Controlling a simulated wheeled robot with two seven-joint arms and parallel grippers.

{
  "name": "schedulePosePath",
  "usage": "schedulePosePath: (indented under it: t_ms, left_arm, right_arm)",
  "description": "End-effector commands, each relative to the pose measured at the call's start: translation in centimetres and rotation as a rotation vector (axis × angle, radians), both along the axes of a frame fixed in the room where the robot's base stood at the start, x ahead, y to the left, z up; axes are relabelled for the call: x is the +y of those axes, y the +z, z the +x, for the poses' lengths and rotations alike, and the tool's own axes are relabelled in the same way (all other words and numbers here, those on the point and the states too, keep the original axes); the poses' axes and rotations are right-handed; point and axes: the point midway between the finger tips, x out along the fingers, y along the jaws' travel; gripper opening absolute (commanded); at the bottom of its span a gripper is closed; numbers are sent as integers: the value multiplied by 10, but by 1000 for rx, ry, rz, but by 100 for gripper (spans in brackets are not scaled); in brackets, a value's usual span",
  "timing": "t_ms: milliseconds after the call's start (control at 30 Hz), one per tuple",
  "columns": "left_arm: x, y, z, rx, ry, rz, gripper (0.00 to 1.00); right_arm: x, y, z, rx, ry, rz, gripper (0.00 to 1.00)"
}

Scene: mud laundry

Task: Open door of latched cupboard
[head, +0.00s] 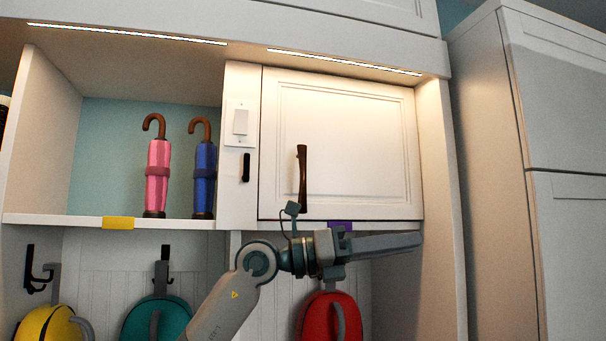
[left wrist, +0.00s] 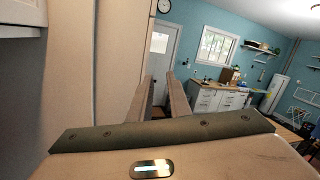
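The latched cupboard door (head: 360,150) is a white panelled door in the upper right of the shelf unit in the head view. It looks shut. Its dark brown upright handle (head: 302,178) is on the lower left of the door. A small black piece (head: 246,167), possibly the latch, is on the white post left of the door. My left gripper (head: 416,241) is below the door's lower edge and points right, apart from the handle. In the left wrist view its two fingers (left wrist: 160,92) are spread with nothing between them. My right gripper is not in view.
A pink umbrella (head: 157,178) and a blue umbrella (head: 204,180) stand on the left shelf. A light switch (head: 240,122) is above the black piece. Yellow, teal and red bags (head: 318,318) hang below. A tall white cabinet (head: 560,150) stands at the right.

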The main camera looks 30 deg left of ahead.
Motion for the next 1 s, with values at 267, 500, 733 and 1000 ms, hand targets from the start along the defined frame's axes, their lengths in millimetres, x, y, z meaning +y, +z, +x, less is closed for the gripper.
schedulePosePath:
  t_ms: [267, 500, 733, 1000]
  left_arm:
    - [100, 87, -38, -99, 380, 275, 17]
    - [198, 145, -92, -98, 705, 353, 17]
    - [243, 165, -124, -78, 849, 354, 17]
    - [247, 166, -127, -76, 863, 353, 17]
  right_arm:
    - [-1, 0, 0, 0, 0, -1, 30]
    - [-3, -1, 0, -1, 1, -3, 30]
    - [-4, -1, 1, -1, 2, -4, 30]
    - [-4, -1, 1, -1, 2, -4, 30]
